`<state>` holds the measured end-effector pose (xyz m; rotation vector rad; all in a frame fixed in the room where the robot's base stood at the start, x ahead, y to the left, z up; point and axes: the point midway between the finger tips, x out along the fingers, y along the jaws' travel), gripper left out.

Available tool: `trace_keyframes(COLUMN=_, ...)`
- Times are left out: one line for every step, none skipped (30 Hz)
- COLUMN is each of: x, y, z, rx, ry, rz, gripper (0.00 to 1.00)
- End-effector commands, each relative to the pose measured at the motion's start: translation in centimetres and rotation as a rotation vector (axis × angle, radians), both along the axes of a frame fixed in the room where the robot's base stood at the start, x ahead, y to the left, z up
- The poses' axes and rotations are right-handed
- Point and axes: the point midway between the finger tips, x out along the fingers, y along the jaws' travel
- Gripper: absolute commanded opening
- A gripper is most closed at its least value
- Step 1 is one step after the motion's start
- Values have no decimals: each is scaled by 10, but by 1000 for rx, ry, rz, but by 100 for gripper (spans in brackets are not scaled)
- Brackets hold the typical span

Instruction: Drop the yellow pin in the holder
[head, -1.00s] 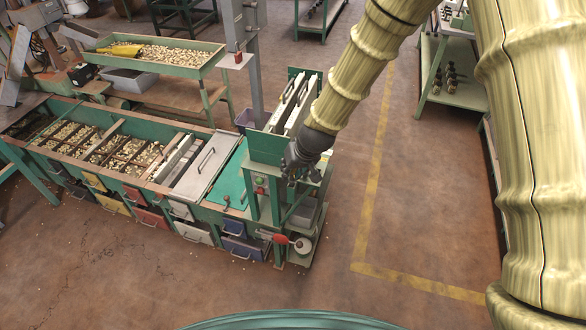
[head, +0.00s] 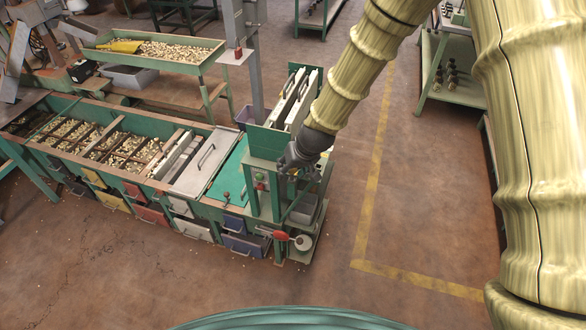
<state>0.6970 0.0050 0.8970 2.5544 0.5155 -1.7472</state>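My gripper (head: 294,170) is at the end of my arm, at the front of the green machine stand (head: 268,143) at the right end of the long bench. It is dark, small and seen from behind and above, so its fingers and opening are unclear. A tiny yellowish spot shows by the fingers. I cannot tell if it is the yellow pin, or whether it is held. I cannot make out the pin's holder; my gripper and wrist cover part of the stand's front.
The long green bench has bins of nuts (head: 118,150), a grey lid (head: 203,165) and coloured drawers below. A red-handled lever (head: 281,235) sticks out low on the stand. A tray of nuts (head: 170,50) stands behind. Open floor (head: 425,205) lies to the right.

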Motion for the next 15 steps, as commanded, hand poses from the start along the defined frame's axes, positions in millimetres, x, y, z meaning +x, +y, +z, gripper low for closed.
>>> trace_keyframes(x=1, y=-1, z=0, rx=-1, ry=-1, rz=-2, gripper=50)
trace_keyframes(x=1, y=-1, z=0, rx=-1, ry=-1, rz=-2, gripper=50)
trace_keyframes(x=1, y=-1, z=0, rx=-1, ry=-1, rz=-2, gripper=50)
trace_keyframes(x=1, y=-1, z=0, rx=-1, ry=-1, rz=-2, gripper=50)
trace_keyframes(x=1, y=-1, z=0, rx=-1, ry=-1, rz=-2, gripper=50)
trace_keyframes(x=1, y=-1, z=0, rx=-1, ry=-1, rz=-2, gripper=50)
trace_keyframes(x=1, y=-1, z=0, rx=-1, ry=-1, rz=-2, gripper=50)
trace_keyframes(x=1, y=-1, z=0, rx=-1, ry=-1, rz=-2, gripper=50)
trace_keyframes(x=1, y=-1, z=0, rx=0, ry=-1, rz=-1, gripper=50)
trace_keyframes(x=1, y=-1, z=0, rx=-1, ry=-1, rz=-2, gripper=50)
trace_keyframes(x=0, y=-2, z=1, rx=0, ry=-1, rz=-1, gripper=50)
trace_keyframes(x=0, y=-2, z=3, rx=0, ry=-1, rz=-1, gripper=50)
trace_keyframes(x=-1, y=-2, z=4, rx=0, ry=-1, rz=-1, gripper=50)
trace_keyframes(x=-1, y=-3, z=6, rx=0, ry=-2, rz=-2, gripper=50)
trace_keyframes(x=-2, y=-4, z=10, rx=-1, ry=-2, rz=-2, gripper=50)
